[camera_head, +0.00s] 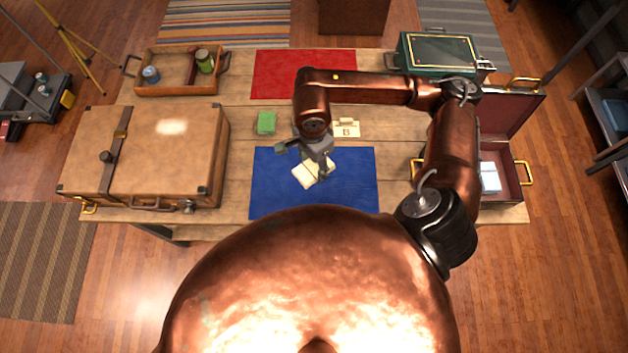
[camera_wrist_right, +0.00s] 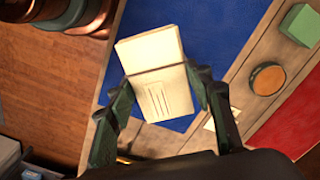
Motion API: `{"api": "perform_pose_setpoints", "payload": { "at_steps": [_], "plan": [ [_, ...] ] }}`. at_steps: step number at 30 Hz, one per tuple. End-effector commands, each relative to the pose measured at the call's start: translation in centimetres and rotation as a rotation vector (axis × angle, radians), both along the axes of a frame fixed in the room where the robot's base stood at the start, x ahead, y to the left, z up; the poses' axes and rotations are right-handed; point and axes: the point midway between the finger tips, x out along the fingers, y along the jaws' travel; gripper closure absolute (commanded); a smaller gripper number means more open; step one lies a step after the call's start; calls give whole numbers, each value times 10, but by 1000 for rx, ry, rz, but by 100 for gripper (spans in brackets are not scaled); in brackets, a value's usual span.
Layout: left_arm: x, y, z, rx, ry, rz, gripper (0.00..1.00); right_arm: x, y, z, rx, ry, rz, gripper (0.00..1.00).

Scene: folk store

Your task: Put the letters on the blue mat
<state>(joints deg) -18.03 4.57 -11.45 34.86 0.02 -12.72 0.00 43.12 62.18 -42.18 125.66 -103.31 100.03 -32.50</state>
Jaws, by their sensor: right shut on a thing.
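The blue mat (camera_head: 350,195) lies flat on the front middle of the wooden table. My right gripper (camera_head: 318,170) is over it and shut on a cream bundle of letters (camera_head: 304,174). The right wrist view shows the letters (camera_wrist_right: 155,65) between the two fingers (camera_wrist_right: 165,97), tilted, with printed lines on one face and the blue mat (camera_wrist_right: 215,35) behind them. I cannot tell whether the letters touch the mat. My left gripper is not in view.
A closed tan suitcase (camera_head: 150,150) stands left, an open dark red case (camera_head: 505,115) with pale items right. A red mat (camera_head: 285,75), a wooden tray (camera_head: 180,88) and a green case (camera_head: 440,52) are behind. A green block (camera_head: 266,122) lies behind the blue mat.

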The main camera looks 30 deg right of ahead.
Motion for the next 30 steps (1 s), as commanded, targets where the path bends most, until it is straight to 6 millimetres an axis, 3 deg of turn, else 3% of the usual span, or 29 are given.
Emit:
{"api": "perform_pose_setpoints", "payload": {
  "at_steps": [10,24,30],
  "plan": [
    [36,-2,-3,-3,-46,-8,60,-37,-5,-17,-14,1,-819,78],
    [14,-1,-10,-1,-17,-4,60,-81,-14,-33,-26,-6,-1901,78],
    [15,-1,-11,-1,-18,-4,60,-91,-16,-35,-25,-8,-2169,78]
  ]
}}
